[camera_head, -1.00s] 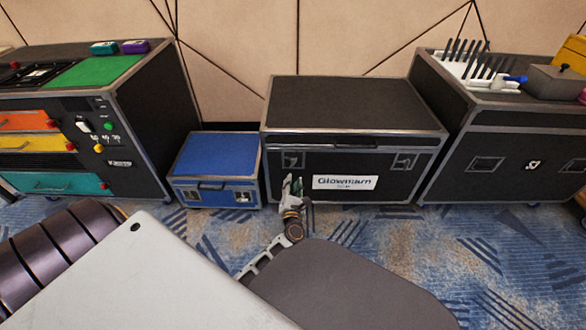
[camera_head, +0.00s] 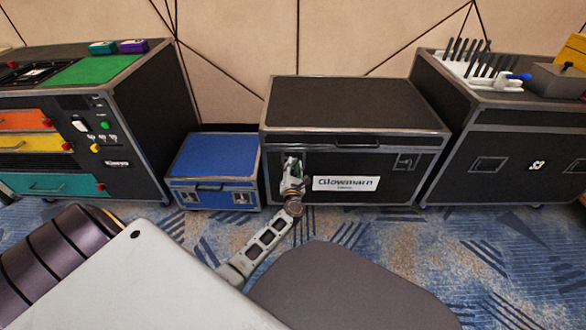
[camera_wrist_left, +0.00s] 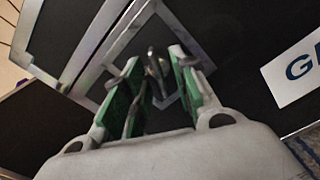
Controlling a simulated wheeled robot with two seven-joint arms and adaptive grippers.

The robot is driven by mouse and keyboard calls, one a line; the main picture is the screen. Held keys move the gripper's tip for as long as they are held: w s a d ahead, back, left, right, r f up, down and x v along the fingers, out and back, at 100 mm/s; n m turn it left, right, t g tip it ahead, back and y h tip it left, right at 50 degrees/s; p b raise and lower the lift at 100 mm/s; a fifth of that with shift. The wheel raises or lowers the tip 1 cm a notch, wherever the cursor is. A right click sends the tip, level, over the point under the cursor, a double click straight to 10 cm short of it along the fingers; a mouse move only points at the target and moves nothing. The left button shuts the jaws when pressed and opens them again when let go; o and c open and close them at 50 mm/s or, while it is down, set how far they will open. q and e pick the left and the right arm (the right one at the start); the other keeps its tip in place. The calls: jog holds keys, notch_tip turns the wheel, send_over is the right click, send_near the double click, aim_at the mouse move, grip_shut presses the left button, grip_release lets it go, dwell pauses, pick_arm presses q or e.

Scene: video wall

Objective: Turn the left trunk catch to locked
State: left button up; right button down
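The black trunk (camera_head: 345,105) with grey edging and a white name label (camera_head: 346,184) stands against the wall. My left gripper (camera_head: 292,164) is at its front left, over the left catch, and hides most of that catch in the head view. In the left wrist view the catch (camera_wrist_left: 156,66) is a dark upright piece on a metal plate. The green-padded fingers of my left gripper (camera_wrist_left: 157,82) are apart, one on each side of it. I cannot tell if they touch it. My right gripper is not in view.
The right catch (camera_head: 406,162) is on the same front. A small blue case (camera_head: 214,157) stands close on the left, and a larger black case (camera_head: 500,140) close on the right. A drawer cabinet (camera_head: 150,125) is at far left. Patterned carpet in front is open.

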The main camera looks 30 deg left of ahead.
pick_arm(q)
jog(key=shift+w, duration=0.1)
jog(key=c, duration=0.6)
jog(key=shift+r, duration=0.1)
grip_shut()
jog(key=shift+a+r, duration=0.1)
